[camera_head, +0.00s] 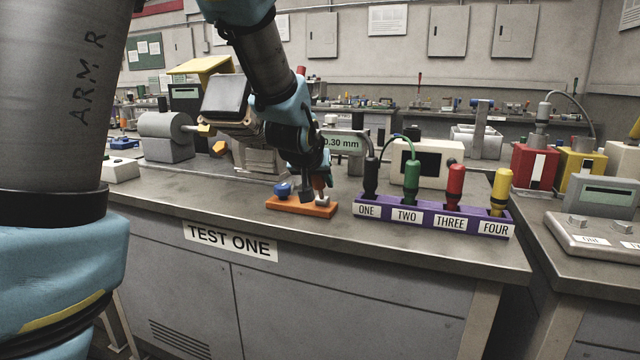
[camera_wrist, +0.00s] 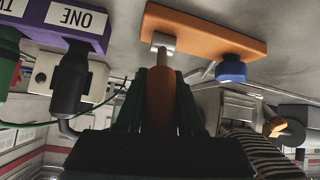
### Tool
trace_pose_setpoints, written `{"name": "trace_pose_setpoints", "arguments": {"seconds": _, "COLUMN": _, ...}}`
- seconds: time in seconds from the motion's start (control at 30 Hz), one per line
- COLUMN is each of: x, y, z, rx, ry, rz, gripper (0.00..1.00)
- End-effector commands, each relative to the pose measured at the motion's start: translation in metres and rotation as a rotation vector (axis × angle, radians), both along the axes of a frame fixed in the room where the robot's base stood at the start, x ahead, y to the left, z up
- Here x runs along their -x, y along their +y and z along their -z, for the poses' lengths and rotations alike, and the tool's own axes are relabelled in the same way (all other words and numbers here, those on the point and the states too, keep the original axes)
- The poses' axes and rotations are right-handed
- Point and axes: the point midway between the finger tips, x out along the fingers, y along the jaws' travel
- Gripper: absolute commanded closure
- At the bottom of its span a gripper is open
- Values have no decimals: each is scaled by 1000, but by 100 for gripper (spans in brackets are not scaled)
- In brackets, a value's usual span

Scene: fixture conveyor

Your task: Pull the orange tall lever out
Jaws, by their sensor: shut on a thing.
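The orange tall lever (camera_wrist: 160,98) has an orange handle on a silver shaft, rising from a grey block on the orange base plate (camera_wrist: 205,33). My gripper (camera_wrist: 159,88) is shut on the handle, with a dark finger on either side. In the head view the base plate (camera_head: 290,207) lies on the bench near its front edge. My gripper (camera_head: 313,188) comes down from above onto its right half and mostly hides the handle. A blue knob (camera_head: 283,189) stands on the left half of the plate.
A purple rack (camera_head: 432,219) labelled ONE to FOUR holds black, green, red and yellow plugs close to the right. A grey motor-like machine (camera_head: 166,135) stands at the left. A cream box (camera_head: 428,164) stands behind the rack. The bench front is clear.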

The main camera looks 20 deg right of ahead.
Motion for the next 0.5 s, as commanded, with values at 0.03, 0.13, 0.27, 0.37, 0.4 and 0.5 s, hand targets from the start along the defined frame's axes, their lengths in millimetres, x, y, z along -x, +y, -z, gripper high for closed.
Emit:
{"name": "trace_pose_setpoints", "arguments": {"seconds": 0.03, "x": 0, "y": 0, "z": 0, "rx": 0, "ry": 1, "rz": -1, "gripper": 100}}
{"name": "trace_pose_setpoints", "arguments": {"seconds": 0.13, "x": 0, "y": 0, "z": 0, "rx": -1, "ry": 1, "rz": -1, "gripper": 62}}
{"name": "trace_pose_setpoints", "arguments": {"seconds": 0.27, "x": 0, "y": 0, "z": 0, "rx": -1, "ry": 1, "rz": -1, "gripper": 47}}
{"name": "trace_pose_setpoints", "arguments": {"seconds": 0.37, "x": 0, "y": 0, "z": 0, "rx": -2, "ry": 1, "rz": -1, "gripper": 36}}
{"name": "trace_pose_setpoints", "arguments": {"seconds": 0.4, "x": 0, "y": 0, "z": 0, "rx": -2, "ry": 1, "rz": -1, "gripper": 33}}
{"name": "trace_pose_setpoints", "arguments": {"seconds": 0.5, "x": 0, "y": 0, "z": 0, "rx": -2, "ry": 1, "rz": -1, "gripper": 33}}
